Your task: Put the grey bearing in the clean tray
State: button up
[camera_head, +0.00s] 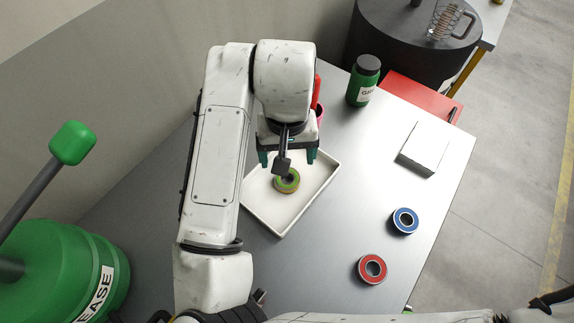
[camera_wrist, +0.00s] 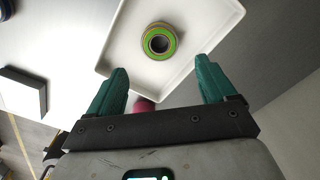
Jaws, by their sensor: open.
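A white tray (camera_head: 247,193) lies on the table below my gripper, and its rim also shows in the wrist view (camera_wrist: 112,45). A ring-shaped bearing (camera_head: 287,187) with a green face and a tan or orange-looking side lies inside the tray. In the wrist view the bearing (camera_wrist: 159,41) shows green and pinkish bands around a grey centre. I cannot pick out a plainly grey bearing. My gripper (camera_head: 287,157) is open and empty, above the tray. In the wrist view its teal fingers (camera_wrist: 162,72) stand apart, with the bearing beyond them and not between them.
A blue-faced bearing (camera_head: 405,221) and a red-faced bearing (camera_head: 372,268) lie on the table at right. A white box (camera_head: 424,147), a green bottle (camera_head: 363,81) and a red flat item (camera_head: 420,96) stand farther back. A pink object (camera_wrist: 145,105) is partly hidden by my gripper.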

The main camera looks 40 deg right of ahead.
jog(key=shift+r, duration=1.9)
jog(key=shift+s+f, duration=0.1)
